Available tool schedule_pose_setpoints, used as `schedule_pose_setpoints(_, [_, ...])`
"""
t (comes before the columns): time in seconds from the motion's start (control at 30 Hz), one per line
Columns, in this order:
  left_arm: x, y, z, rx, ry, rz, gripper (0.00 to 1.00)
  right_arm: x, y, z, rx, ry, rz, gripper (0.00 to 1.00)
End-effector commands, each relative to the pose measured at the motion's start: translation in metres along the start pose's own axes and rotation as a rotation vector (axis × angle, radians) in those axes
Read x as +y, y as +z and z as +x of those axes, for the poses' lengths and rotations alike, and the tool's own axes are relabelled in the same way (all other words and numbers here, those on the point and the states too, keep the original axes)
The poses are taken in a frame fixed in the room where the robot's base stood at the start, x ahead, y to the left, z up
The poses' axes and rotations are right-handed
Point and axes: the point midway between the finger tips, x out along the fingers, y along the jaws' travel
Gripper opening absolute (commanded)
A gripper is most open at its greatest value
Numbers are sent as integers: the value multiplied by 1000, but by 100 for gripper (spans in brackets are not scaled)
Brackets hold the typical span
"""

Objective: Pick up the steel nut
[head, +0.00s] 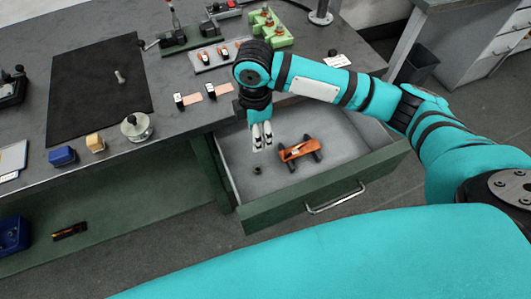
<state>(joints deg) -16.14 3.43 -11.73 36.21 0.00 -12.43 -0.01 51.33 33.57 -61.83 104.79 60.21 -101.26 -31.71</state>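A small dark ring-shaped piece, which looks like the steel nut (258,169), lies on the floor of the open drawer (300,205), near its left front part. My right gripper (262,147) points down over the drawer, above and slightly behind the nut in the picture. Its two pale fingers are a little apart with nothing visible between them, and they do not touch the nut. My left gripper is not in view.
An orange tool with dark ends (299,149) lies in the drawer right of the nut. The workbench (190,125) above carries a black mat (98,85), a round metal weight (137,127), blue and tan blocks and copper strips. The drawer walls surround the nut.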

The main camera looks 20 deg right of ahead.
Motion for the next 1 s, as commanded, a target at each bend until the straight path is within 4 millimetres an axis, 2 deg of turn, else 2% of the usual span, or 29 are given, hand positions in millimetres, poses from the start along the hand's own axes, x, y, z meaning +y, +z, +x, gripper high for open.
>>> schedule_pose_setpoints(0.1, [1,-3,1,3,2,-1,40,-1,-1,12,0,-3,-1,50])
schedule_pose_setpoints(0.17, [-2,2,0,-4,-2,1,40,-2,-1,24,0,-5,-1,50])
schedule_pose_setpoints(0.4, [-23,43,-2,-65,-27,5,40,-2,-1,77,-1,-5,0,50])
schedule_pose_setpoints(0.5, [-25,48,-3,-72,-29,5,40,-1,-1,96,-1,-4,0,50])
schedule_pose_setpoints(0.63, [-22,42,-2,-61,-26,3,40,-1,-1,114,0,-2,0,50])
schedule_pose_setpoints(0.83, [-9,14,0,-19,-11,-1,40,-2,-2,126,0,-2,-1,50])
schedule_pose_setpoints(1.0, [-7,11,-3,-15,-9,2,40,-4,-8,150,0,-3,-2,50])
